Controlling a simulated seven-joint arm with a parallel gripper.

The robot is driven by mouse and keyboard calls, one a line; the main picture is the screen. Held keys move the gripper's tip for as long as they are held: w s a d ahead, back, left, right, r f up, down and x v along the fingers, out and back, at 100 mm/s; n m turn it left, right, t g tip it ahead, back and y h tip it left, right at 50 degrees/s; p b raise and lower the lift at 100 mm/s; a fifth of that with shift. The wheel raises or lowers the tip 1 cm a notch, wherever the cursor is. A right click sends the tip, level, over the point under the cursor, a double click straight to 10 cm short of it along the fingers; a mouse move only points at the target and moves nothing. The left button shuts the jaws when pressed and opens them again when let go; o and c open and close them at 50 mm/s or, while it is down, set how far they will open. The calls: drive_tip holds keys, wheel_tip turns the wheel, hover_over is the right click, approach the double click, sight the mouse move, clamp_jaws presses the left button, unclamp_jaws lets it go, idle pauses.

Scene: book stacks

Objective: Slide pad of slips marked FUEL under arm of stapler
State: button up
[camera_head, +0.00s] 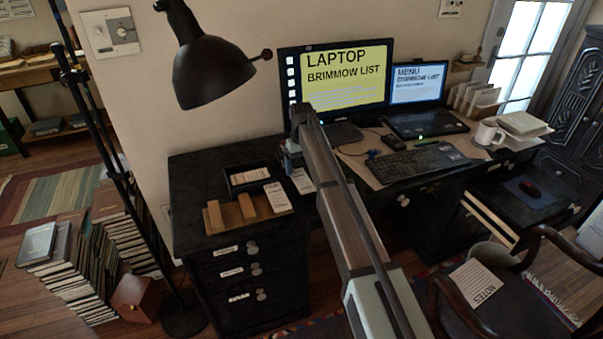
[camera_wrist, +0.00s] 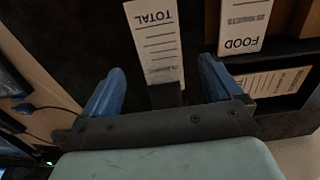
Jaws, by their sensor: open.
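My gripper (camera_wrist: 160,85) is open, its two blue fingers apart above the dark desk top; a blue part of it (camera_head: 291,149) shows in the head view. A white slip marked TOTAL (camera_wrist: 155,38) lies ahead of and partly between the fingers, apparently not gripped. A small dark block covers its near end; I cannot tell what it is. A slip marked FOOD (camera_wrist: 244,22) lies to the right. Another slip (camera_wrist: 270,83) lies in a black tray; its heading is unreadable. I cannot make out the word FUEL or clearly identify a stapler in either view.
Wooden blocks (camera_head: 231,214) stand at the desk's front left, beside the black tray (camera_head: 229,187). A black lamp (camera_head: 203,72) hangs at upper left.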

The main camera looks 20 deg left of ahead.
wheel_tip(320, 180, up, 10)
idle(0.4)
